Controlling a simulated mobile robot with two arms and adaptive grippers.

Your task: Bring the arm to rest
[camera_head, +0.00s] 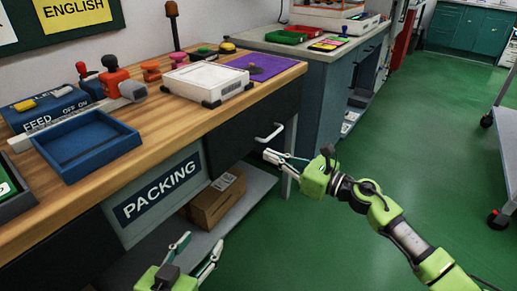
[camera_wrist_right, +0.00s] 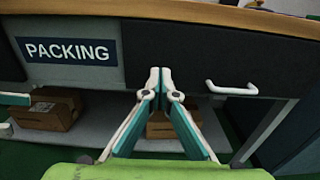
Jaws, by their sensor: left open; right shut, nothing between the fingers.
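My right arm (camera_head: 405,236) is green and grey and reaches in from the lower right of the head view. Its right gripper (camera_head: 268,155) is shut and empty, in front of the workbench's dark drawer front. In the right wrist view the right gripper (camera_wrist_right: 154,72) has its fingertips together, left of the white drawer handle (camera_wrist_right: 232,88) and apart from it. My left gripper (camera_head: 198,250) is at the bottom of the head view, open and empty, below and in front of the PACKING sign. Most of the left arm is out of view.
The wooden workbench (camera_head: 175,128) holds a blue tray (camera_head: 85,150), a white box (camera_head: 207,80) and several small items. A cardboard box (camera_head: 215,200) sits on the shelf beneath. A trolley stands at the far right. Green floor is clear beyond the right arm.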

